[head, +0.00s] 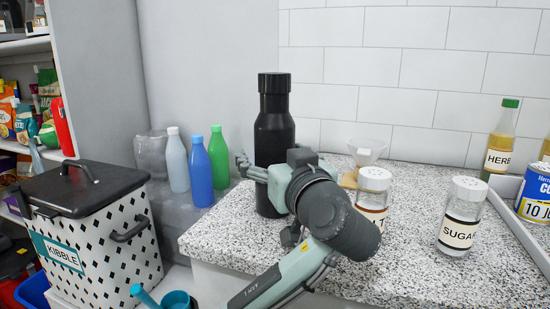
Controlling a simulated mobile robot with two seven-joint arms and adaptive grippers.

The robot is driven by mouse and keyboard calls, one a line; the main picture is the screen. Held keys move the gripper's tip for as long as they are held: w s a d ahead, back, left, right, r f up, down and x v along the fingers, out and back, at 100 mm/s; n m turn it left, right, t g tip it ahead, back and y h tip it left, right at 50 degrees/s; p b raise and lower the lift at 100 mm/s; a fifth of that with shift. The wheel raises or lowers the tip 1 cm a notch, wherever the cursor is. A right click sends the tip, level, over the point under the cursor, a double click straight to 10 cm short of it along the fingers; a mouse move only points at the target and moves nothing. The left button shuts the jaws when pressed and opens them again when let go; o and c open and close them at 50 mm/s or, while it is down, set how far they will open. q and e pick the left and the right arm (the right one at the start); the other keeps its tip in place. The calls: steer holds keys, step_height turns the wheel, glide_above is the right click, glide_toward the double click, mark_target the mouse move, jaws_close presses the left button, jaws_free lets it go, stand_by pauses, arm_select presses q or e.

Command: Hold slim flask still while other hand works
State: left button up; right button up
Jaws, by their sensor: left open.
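The slim flask (274,128) is black with a dark screw cap. It stands upright on the speckled countertop (220,235), near its left edge. My left gripper (264,173) is open at the flask's lower half. One finger reaches across to the flask's left side. The wrist hides the right side of the flask's lower body, so I cannot tell whether the fingers touch it. My right gripper is out of view.
A glass jar (372,200) with a white lid stands close right of my wrist, with a white funnel-shaped dripper (364,152) behind it. A sugar shaker (461,218) stands further right. Coloured bottles (200,172) and a kibble bin (100,240) are left of the counter.

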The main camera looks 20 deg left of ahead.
arm_select(q)
steer(key=shift+x, duration=1.2)
steer(key=c, duration=1.7)
